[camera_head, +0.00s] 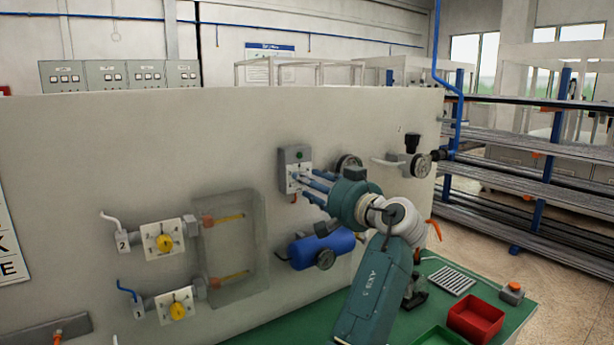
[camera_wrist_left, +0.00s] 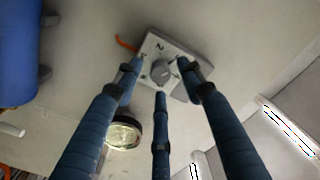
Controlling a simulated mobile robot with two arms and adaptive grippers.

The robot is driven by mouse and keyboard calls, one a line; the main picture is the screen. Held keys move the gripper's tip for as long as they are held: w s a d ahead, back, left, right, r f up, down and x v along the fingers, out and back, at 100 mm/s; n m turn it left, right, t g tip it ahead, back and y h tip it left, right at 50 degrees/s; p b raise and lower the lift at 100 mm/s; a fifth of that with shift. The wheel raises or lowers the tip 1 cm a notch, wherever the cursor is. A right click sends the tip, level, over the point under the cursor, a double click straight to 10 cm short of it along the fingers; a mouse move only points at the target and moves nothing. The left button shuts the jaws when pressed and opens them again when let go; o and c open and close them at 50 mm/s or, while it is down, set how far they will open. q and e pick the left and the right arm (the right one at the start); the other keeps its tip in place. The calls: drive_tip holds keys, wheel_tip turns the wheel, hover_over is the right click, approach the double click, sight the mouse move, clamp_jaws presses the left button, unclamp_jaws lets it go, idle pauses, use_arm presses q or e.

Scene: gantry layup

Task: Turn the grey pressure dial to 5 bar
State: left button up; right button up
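In the left wrist view the box (camera_wrist_left: 180,48) carries a round grey dial (camera_wrist_left: 160,73) and a dark mark like a 2. The dial's setting is too small to read. My left gripper (camera_head: 303,180) reaches the box from the lower right. In the left wrist view the three blue fingers of this gripper (camera_wrist_left: 160,72) are spread around the dial, with gaps visible; contact cannot be told. In the head view the fingers hide the dial. My right gripper is out of view.
A gauge (camera_head: 348,163) sits right of the box, partly behind my arm. A blue tank (camera_head: 318,248) is below. Two yellow-knobbed valves (camera_head: 164,241) (camera_head: 178,308) are at the left. A red tray (camera_head: 475,318) stands on the green bench (camera_head: 524,318).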

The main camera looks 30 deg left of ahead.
use_arm(q)
drive_tip(key=shift+x, duration=0.85)
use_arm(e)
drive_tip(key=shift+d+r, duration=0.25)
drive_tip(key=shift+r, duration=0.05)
use_arm(q)
drive_tip(key=shift+c, duration=0.5)
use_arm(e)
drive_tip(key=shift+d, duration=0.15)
use_arm(q)
clamp_jaws()
drive_tip(key=shift+r+m+p, duration=0.1)
drive_tip(key=shift+m+p, duration=0.2)
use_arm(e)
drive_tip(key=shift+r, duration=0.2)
